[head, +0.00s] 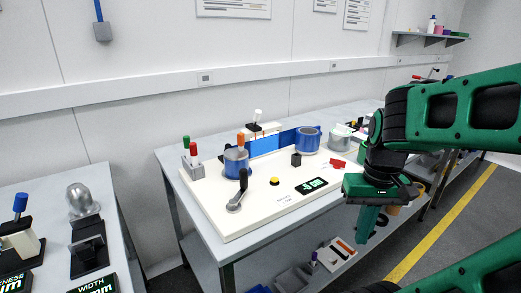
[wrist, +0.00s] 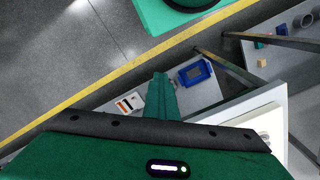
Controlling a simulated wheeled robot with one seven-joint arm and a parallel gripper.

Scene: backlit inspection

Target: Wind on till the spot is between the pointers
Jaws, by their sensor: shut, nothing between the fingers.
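A white board (head: 215,213) on the middle table carries a winding rig. A blue strip (head: 264,145) runs between a left blue reel (head: 237,165) and a right blue reel (head: 307,141). A crank with a black upright handle (head: 243,180) stands at the board's front left. No spot or pointers can be made out on the strip at this size. My gripper (head: 366,226) hangs pointing down at the right, in front of the table and well apart from the crank. In the wrist view its green fingers (wrist: 160,92) are together and empty.
A yellow button (head: 274,181) and a small green-lit display (head: 311,185) sit on the board. A holder with red- and green-topped pens (head: 192,163) stands at its left. A left table (head: 40,190) holds other instruments. The lower shelf bears trays, including a blue one (wrist: 195,73).

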